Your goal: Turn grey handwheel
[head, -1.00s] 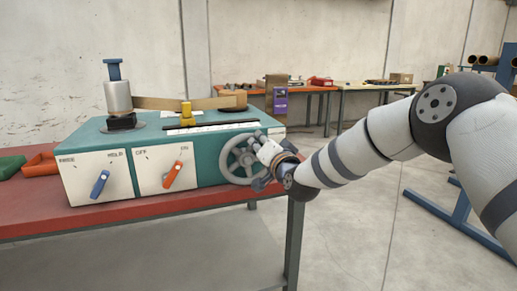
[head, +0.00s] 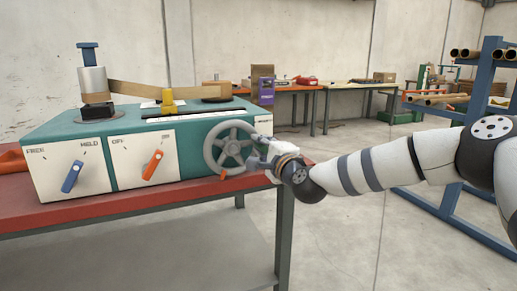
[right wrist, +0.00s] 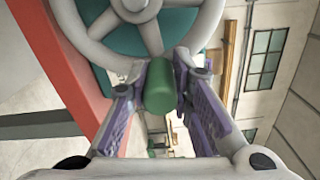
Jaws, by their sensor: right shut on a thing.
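The grey handwheel (head: 231,147) stands on the right part of the front of a teal machine (head: 190,179). My right gripper (head: 257,153) is at the right side of its rim. In the right wrist view, the handwheel (right wrist: 134,10) fills the top, with its hub and spokes showing. A green cylindrical knob (right wrist: 158,90) by the rim lies between the two fingers of my right gripper (right wrist: 158,72), which is shut on it. The fingers hide part of the rim in the head view. My left gripper is not in view.
The machine stands on a red table (head: 110,204). Its front has a blue switch (head: 72,177) and an orange switch (head: 152,165). A blue rack (head: 468,125) with tubes stands at the right. More tables are at the back.

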